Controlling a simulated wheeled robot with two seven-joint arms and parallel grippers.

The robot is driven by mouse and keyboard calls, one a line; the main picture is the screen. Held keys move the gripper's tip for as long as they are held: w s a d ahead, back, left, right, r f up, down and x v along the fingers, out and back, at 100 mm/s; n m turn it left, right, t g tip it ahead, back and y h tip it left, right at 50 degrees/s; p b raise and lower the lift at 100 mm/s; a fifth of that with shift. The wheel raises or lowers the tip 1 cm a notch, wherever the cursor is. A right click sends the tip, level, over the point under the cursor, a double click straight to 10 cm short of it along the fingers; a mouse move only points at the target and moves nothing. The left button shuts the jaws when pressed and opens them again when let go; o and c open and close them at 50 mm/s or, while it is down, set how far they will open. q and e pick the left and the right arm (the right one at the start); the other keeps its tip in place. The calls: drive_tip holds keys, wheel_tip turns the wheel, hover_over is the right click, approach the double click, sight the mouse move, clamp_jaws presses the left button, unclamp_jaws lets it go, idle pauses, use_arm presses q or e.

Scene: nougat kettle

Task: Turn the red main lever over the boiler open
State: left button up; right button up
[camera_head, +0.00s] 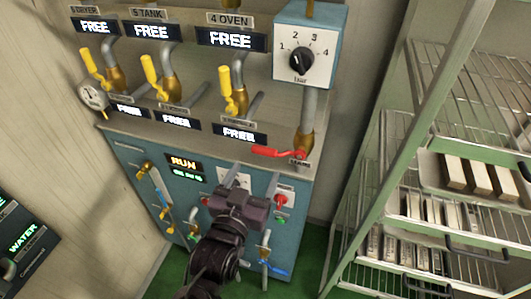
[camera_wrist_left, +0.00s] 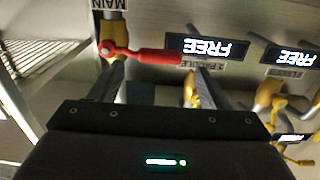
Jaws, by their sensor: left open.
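The red main lever (camera_head: 280,153) sticks out sideways from a brass valve on the vertical pipe at the right of the boiler panel. It points left, roughly level, in the head view. In the left wrist view the red lever (camera_wrist_left: 150,55) runs right from its round red hub, under the MAIN label (camera_wrist_left: 112,4). My left gripper (camera_head: 254,178) is open, below and in front of the lever. In the wrist view its fingers (camera_wrist_left: 160,80) point toward the lever, with nothing held between them. Whether a fingertip touches the lever I cannot tell. My right gripper is not in view.
A blue box with a numbered dial (camera_head: 300,60) stands above the lever. Several yellow valve handles (camera_head: 225,90) and FREE displays line the panel to the left. A wire rack (camera_head: 400,170) with trays of bars stands close on the right. Green floor lies below.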

sight(263, 154)
use_arm(q)
drive_tip(key=x, duration=0.2)
drive_tip(key=p+x, duration=0.1)
drive_tip(key=x, duration=0.2)
drive_tip(key=p+x, duration=0.1)
drive_tip(key=x, duration=0.2)
drive_tip(key=shift+r, duration=0.3)
drive_tip(key=c, duration=1.4)
